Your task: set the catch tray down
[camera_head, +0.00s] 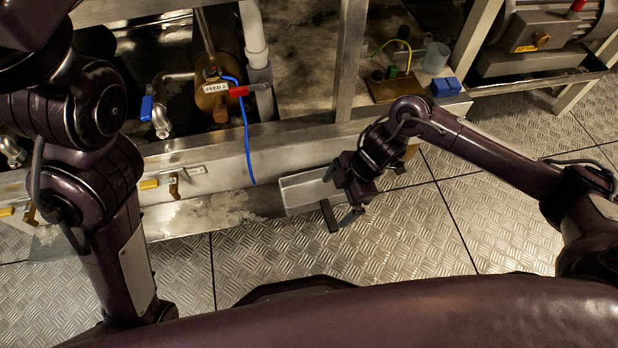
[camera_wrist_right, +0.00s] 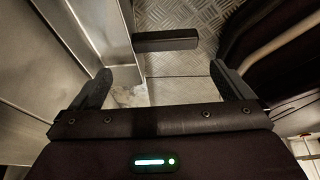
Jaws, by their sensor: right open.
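The catch tray (camera_head: 300,188) is a shallow pale metal tray at the foot of the steel frame in the head view. Its dark bar handle (camera_head: 328,216) sticks out toward me. In the right wrist view the handle (camera_wrist_right: 166,41) juts from the tray's metal side (camera_wrist_right: 98,28). My right gripper (camera_head: 340,196) is at the tray's right end, beside the handle. In the wrist view its two fingers (camera_wrist_right: 160,74) stand wide apart with the handle ahead of the gap, not clamped. I cannot tell exactly what bears the tray. My left gripper is out of view.
The steel frame (camera_head: 290,145) runs behind the tray, with yellow-handled valves (camera_head: 174,187) at left. A blue hose (camera_head: 247,140) hangs down near the tray's left. A blue block (camera_head: 446,87) and a clear cup (camera_head: 436,57) stand on the frame. The tread-plate floor (camera_head: 400,240) is clear in front.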

